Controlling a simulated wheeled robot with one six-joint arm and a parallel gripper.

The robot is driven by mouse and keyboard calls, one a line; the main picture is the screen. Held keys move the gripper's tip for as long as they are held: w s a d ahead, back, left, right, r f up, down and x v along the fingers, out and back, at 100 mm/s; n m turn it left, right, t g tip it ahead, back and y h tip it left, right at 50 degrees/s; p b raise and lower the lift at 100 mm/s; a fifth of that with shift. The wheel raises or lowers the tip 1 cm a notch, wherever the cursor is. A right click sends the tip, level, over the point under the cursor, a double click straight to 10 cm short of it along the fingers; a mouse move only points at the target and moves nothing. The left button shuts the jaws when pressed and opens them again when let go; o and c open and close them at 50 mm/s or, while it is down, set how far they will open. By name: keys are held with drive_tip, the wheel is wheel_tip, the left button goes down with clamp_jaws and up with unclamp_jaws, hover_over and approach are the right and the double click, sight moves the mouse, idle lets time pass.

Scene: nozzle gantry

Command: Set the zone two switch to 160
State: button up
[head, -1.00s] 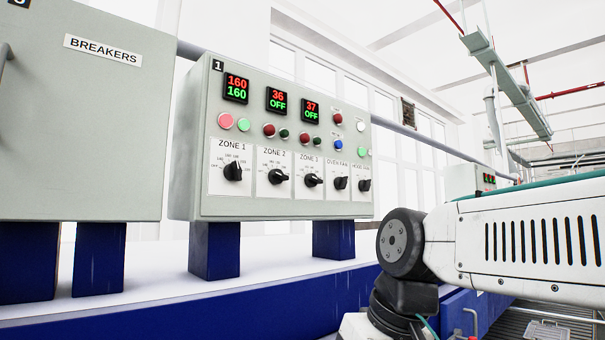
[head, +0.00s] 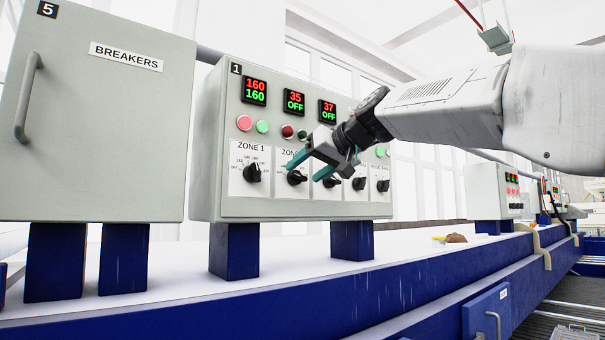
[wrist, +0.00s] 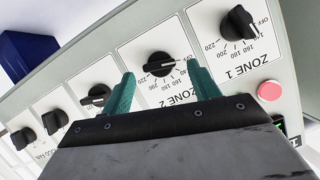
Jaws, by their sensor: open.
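The zone two switch (head: 296,178) is a black rotary knob on a white dial plate, second from the left on panel 1. In the wrist view the zone two knob (wrist: 160,66) lies between my two teal fingertips, with its pale line roughly level in the picture. The zone two display (head: 294,103) reads 35 over green OFF. My gripper (head: 307,173) is open in front of the panel. Its fingers appear on either side of the knob in the wrist view; I cannot tell whether they touch it or how far off they are.
The zone 1 knob (head: 252,173) and zone 3 knob (head: 328,181) flank the switch closely. The zone 1 display (head: 255,91) reads 160 over 160. Coloured buttons sit above the dials. The breakers cabinet (head: 100,120) stands to the left.

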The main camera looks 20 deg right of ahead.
drive_tip(key=shift+x, duration=1)
drive_tip(key=c, duration=1)
drive_tip(key=shift+a, duration=0.1)
drive_tip(key=shift+m, duration=0.3)
drive_tip(key=m+y, duration=0.1)
drive_tip(key=m, duration=0.1)
drive_tip(key=m+y, duration=0.2)
drive_tip(key=m, duration=0.1)
drive_tip(key=m+y, duration=0.2)
drive_tip(key=m, duration=0.1)
drive_tip(key=shift+w+d+f, duration=0.1)
drive_tip(key=shift+d+f, duration=0.3)
